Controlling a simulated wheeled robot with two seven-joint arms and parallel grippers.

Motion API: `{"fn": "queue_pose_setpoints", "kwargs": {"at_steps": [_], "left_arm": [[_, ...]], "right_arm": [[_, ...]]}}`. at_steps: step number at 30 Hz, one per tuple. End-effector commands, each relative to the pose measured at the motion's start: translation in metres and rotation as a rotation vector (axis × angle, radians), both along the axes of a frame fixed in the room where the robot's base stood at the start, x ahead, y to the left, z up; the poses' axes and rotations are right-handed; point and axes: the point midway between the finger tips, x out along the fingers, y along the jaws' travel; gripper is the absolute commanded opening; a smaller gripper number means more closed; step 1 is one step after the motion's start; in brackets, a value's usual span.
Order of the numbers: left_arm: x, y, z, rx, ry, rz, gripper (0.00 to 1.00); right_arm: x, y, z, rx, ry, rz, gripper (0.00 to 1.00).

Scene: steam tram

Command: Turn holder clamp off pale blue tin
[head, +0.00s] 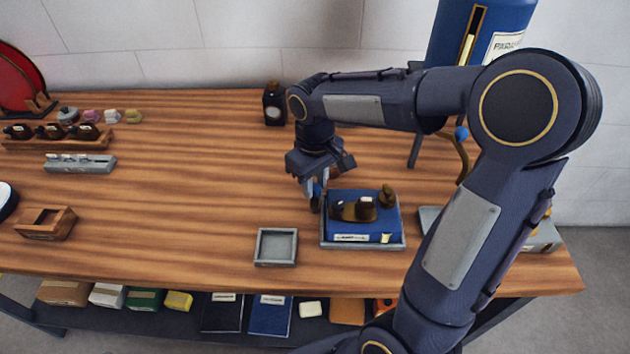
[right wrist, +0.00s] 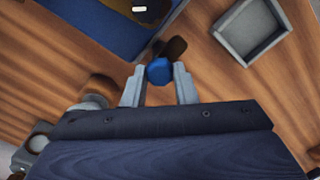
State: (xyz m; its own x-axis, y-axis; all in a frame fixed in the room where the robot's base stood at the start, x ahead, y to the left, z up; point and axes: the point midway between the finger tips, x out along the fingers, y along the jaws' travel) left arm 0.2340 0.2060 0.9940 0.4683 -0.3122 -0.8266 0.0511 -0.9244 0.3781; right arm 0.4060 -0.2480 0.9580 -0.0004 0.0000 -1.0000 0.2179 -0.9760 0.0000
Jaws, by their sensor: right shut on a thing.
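A dark blue block (head: 375,229), likely the holder, sits in a shallow grey tray (head: 364,246) right of centre. A brown piece with a black, white-labelled part (head: 366,206) lies on its top; I cannot tell whether this is the clamp. No pale blue tin can be made out. My right gripper (head: 316,197) is beside the tray's left back corner, pointing down. In the right wrist view its fingers (right wrist: 158,88) are closed around a small blue piece (right wrist: 159,71) with a dark brown part (right wrist: 173,48) beyond it. My left gripper is out of view.
An empty grey square tray (head: 276,247) stands left of the holder. A large blue cylinder (head: 480,30) rises at the back right. Racks and a wooden box (head: 45,223) are at left. The table's middle left is clear.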

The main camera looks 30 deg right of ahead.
Motion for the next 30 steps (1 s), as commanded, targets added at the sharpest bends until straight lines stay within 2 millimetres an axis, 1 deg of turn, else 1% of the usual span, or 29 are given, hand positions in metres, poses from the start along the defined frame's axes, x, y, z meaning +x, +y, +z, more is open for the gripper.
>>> {"fn": "queue_pose_setpoints", "kwargs": {"at_steps": [5, 6, 10, 11, 20, 23, 30], "left_arm": [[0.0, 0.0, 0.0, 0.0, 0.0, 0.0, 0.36], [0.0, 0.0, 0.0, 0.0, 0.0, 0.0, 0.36], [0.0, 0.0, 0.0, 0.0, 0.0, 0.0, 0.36], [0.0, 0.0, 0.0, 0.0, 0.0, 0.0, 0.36], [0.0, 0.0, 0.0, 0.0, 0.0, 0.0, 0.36], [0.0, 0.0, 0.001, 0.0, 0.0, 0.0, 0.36], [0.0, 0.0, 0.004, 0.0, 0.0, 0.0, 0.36]], "right_arm": [[0.0, 0.0, 0.001, 0.0, -0.002, -0.002, 0.03], [0.0, 0.0, 0.001, 0.0, -0.002, -0.002, 0.28], [0.0, 0.0, 0.0, 0.0, -0.001, -0.001, 0.45], [0.0, 0.0, 0.0, 0.0, -0.001, -0.001, 0.47], [0.0, 0.0, 0.003, 0.0, -0.001, 0.0, 0.47], [0.001, 0.0, 0.013, 0.0, -0.005, 0.0, 0.47], [0.001, 0.0, 0.054, 0.0, -0.005, 0.0, 0.47]]}}
